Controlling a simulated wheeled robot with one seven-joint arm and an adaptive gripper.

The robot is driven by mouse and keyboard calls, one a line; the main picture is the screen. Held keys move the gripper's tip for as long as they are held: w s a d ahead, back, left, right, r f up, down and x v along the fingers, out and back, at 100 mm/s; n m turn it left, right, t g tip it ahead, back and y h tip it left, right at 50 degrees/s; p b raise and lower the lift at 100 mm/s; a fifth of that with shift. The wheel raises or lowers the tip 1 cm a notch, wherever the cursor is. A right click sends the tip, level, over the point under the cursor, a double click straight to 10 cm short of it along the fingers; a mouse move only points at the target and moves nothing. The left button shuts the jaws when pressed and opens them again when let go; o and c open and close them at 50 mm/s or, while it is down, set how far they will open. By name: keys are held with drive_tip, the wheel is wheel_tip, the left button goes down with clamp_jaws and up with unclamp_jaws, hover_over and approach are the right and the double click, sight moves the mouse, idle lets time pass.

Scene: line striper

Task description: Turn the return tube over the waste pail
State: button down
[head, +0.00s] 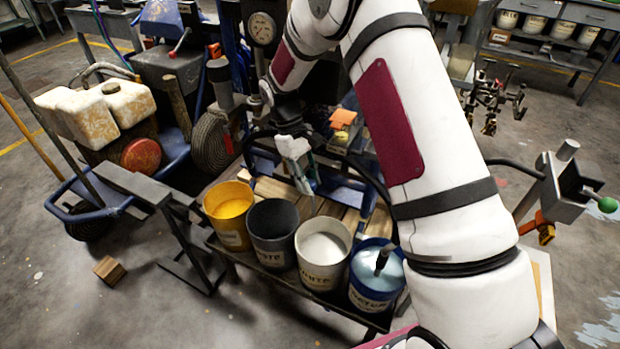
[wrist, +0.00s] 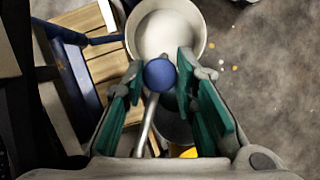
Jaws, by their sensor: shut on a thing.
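My gripper (head: 303,178) points down above the boards behind the pails. In the wrist view its green-padded fingers (wrist: 157,82) are closed around a blue ball knob (wrist: 159,74). A thin grey metal tube (wrist: 146,122), apparently the return tube, runs from the knob toward the bottom of the picture. The dark grey waste pail (head: 273,238) stands between the yellow and white pails. In the wrist view the waste pail (wrist: 172,128) shows partly behind the tube and fingers. The tube's open end cannot be made out.
The yellow paint pail (head: 229,212), white pail (head: 322,252) and blue water pail (head: 375,275) with a dark handle in it share the low shelf. A pressure gauge (head: 262,28) stands behind my gripper. A wooden block (head: 109,269) lies on the clear floor at left.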

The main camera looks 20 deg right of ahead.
drive_tip(key=shift+a+m, duration=0.5)
drive_tip(key=shift+a, duration=0.1)
drive_tip(key=w+a+m+y, duration=0.3)
drive_tip(key=a+m+y, duration=0.1)
drive_tip(key=a+m, duration=0.6)
drive_tip(key=shift+w+a+m, duration=0.3)
drive_tip(key=c, duration=1.3)
unclamp_jaws()
wheel_tip(320, 180, up, 10)
